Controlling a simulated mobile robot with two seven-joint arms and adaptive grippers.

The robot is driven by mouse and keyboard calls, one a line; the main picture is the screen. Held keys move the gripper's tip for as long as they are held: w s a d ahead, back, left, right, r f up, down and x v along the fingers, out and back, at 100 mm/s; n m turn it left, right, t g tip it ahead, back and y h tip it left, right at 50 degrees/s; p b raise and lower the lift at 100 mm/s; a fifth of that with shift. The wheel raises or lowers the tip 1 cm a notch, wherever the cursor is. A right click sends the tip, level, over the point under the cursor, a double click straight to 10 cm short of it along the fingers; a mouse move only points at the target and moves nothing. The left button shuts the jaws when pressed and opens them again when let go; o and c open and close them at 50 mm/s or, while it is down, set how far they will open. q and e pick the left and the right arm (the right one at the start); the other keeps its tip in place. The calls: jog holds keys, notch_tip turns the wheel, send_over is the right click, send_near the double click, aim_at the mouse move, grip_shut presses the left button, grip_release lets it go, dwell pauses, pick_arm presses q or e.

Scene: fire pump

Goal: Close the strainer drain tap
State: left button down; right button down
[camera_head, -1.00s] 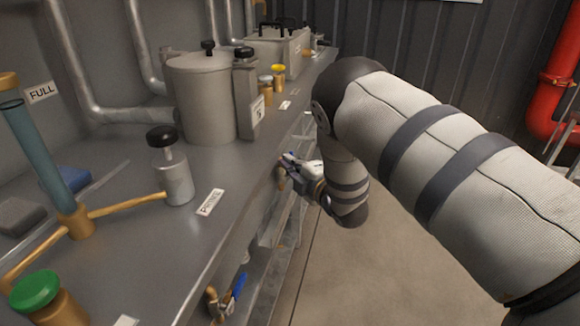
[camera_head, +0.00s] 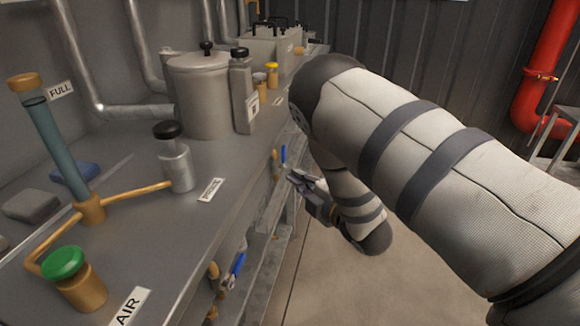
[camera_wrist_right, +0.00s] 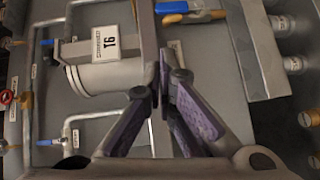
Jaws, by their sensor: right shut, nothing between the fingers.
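Two brass taps with blue levers are on the bench's front side in the head view. The far tap (camera_head: 282,156) has its lever pointing upward. The near tap (camera_head: 234,271) has a slanted lever. I cannot read which one is the strainer drain tap. My right gripper (camera_head: 292,178) is just right of and below the far tap, apart from it, shut and empty. In the right wrist view my right gripper (camera_wrist_right: 167,82) has its fingers together, and a brass tap with a blue lever (camera_wrist_right: 186,9) lies beyond them at the top. My left gripper is not in view.
The grey bench (camera_head: 130,235) carries a large cylinder (camera_head: 203,95), a black-capped bottle (camera_head: 175,160) and a green-capped brass fitting (camera_head: 67,275). A lower shelf runs beneath its front. Open floor (camera_head: 345,285) lies to the right. A red pipe (camera_head: 545,75) stands at the back right.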

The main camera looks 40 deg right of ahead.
jog(key=shift+s, duration=0.35)
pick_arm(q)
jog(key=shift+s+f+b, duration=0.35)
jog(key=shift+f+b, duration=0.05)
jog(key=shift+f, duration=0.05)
pick_arm(e)
jog(key=f, duration=0.1)
jog(key=s+a+f+n+t, duration=0.1)
jog(key=shift+a+f, duration=0.15)
jog(key=shift+f, duration=0.2)
